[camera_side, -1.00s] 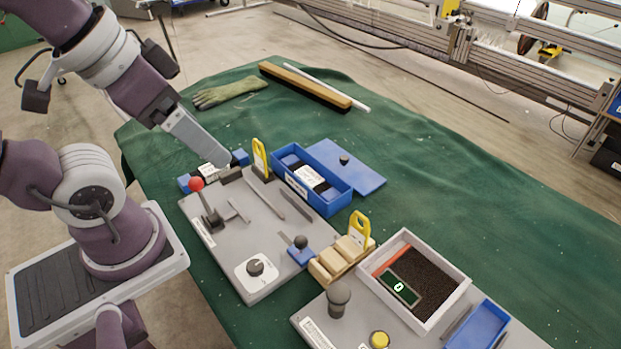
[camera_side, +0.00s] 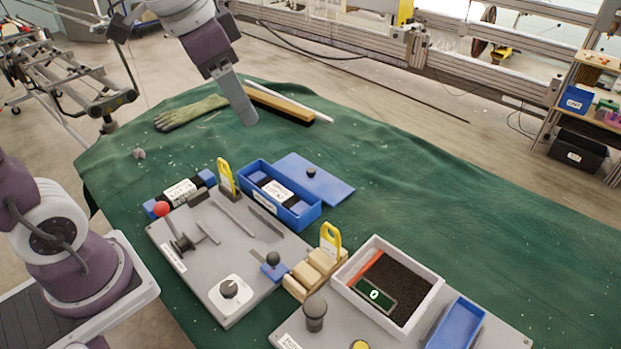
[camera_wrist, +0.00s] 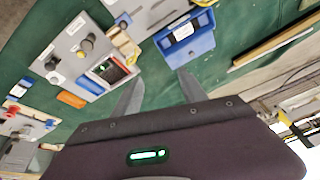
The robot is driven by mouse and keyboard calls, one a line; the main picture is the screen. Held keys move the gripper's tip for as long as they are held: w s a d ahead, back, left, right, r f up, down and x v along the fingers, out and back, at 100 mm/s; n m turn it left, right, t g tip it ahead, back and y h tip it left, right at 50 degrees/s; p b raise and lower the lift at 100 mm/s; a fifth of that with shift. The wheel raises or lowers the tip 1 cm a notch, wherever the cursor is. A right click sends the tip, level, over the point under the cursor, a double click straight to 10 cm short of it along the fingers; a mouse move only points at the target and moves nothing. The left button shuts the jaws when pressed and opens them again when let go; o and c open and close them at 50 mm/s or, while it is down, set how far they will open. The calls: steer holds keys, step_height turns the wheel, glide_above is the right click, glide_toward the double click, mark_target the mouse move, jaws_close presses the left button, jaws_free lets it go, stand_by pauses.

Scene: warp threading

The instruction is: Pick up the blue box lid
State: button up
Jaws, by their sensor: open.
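The blue box lid (camera_side: 330,188) is a flat blue panel with a small black knob, lying on the green cloth. It lies beside the open blue box (camera_side: 312,217), on its far side in the side view. My gripper (camera_side: 247,118) hangs in the air above the cloth, up and left of the lid in the side view, apart from it. In the wrist view my gripper (camera_wrist: 160,92) shows two separate fingers with nothing between them.
Yellow handles (camera_side: 226,178) stand near the box. A grey board (camera_side: 205,290) with a red-knobbed lever and a tray (camera_side: 432,290) of dark grains lie in front. A glove (camera_side: 190,112) and a wooden brush (camera_side: 285,104) lie at the back. Cloth right of the lid is clear.

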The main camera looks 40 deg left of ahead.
steer(key=w+a+f+m+g, duration=0.1)
steer(key=w+a+f+m, duration=0.15)
steer(key=w, duration=0.35)
steer(key=w+a+f+m, duration=0.1)
steer(key=w+f, duration=0.3)
steer(key=w, duration=0.3)
steer(key=m+g+h, duration=0.1)
steer(key=m+h, duration=0.1)
steer(key=m, duration=0.1)
glide_toward(311, 170)
steer(key=f, duration=0.1)
steer(key=w+f+m, duration=0.1)
steer(key=f, duration=0.1)
steer(key=shift+w+a+f, duration=0.15)
steer(key=shift+f, duration=0.05)
steer(key=shift+g, duration=0.3)
steer(key=x, duration=0.5)
steer(key=shift+d, duration=0.4)
jaws_close()
